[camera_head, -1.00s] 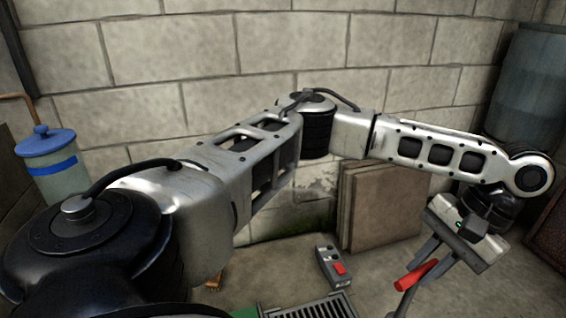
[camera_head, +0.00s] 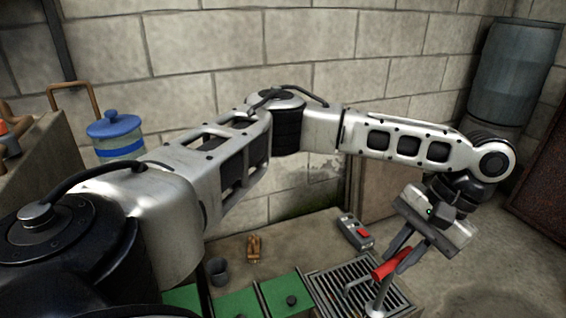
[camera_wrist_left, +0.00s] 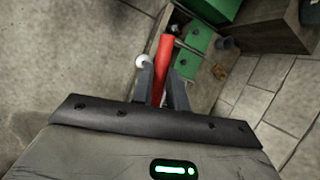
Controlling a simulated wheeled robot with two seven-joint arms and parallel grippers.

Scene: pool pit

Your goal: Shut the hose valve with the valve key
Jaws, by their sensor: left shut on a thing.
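My left gripper (camera_head: 392,266) is shut on the red handle of the valve key (camera_head: 384,271). The key's grey metal shaft runs down from the handle over the right part of a floor grate (camera_head: 335,281); I cannot tell whether its lower end touches anything. In the left wrist view the red handle (camera_wrist_left: 163,62) sticks out between the two dark fingers of the gripper (camera_wrist_left: 161,88), with a pale round knob beside it. I cannot make out the hose valve. My right gripper is not in view.
A grey box with a red button (camera_head: 355,233) lies behind the grate. Green lids (camera_head: 237,303) are left of it, near a dark cup (camera_head: 218,272) and a small orange-brown object (camera_head: 254,248). A blue-capped canister (camera_head: 117,146) and a blue barrel (camera_head: 514,75) stand near the wall.

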